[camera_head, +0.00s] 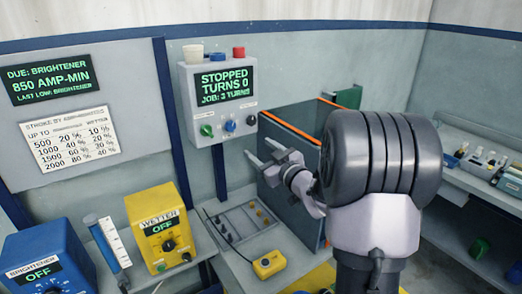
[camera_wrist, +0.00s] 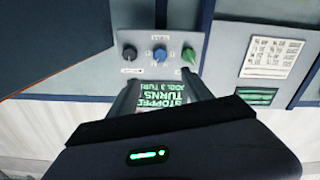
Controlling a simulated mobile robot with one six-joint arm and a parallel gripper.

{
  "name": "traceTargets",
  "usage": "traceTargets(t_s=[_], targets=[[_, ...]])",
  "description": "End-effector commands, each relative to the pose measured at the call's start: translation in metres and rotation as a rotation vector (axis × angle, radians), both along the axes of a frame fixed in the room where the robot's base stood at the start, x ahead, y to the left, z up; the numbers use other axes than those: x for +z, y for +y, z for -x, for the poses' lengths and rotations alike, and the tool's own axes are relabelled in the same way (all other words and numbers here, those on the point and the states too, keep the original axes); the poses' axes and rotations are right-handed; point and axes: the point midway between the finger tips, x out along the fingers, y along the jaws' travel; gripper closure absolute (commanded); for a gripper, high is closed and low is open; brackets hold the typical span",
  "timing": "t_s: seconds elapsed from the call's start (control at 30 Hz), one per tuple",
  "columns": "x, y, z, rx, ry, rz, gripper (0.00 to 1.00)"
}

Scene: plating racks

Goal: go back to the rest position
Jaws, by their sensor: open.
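My gripper (camera_head: 261,150) is open and empty in the head view, its two fingers spread and pointing left. It is below and right of the grey control box (camera_head: 192,108), apart from it as far as I can tell. The box display (camera_head: 223,84) reads STOPPED, TURNS 0, JOB: 3 TURNS. Under it are a green knob (camera_head: 207,130), a blue knob (camera_head: 230,126) and a dark knob (camera_head: 251,120). In the wrist view, my gripper (camera_wrist: 163,88) frames the same display (camera_wrist: 160,105) upside down, with nothing held.
A dark orange-edged panel (camera_head: 300,130) stands close behind my gripper. Below lie a grey panel with small knobs (camera_head: 240,222) and a yellow pendant (camera_head: 269,264). The yellow WETTER box (camera_head: 150,215) and blue BRIGHTENER box (camera_head: 40,245) both read OFF. A shelf with bottles (camera_head: 490,165) is at right.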

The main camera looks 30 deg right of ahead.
Motion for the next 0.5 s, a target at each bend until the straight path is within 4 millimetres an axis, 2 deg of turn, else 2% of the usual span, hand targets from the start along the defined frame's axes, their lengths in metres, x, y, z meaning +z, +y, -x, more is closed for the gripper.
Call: traceTargets(t_s=[0.37,0.47,0.5], targets=[[0.001,0.001,-0.001,-0.005,0.004,-0.002,0.42],[0.014,0.009,0.002,-0.079,0.051,-0.027,0.42],[0.022,0.017,0.008,-0.134,0.094,-0.054,0.42]])
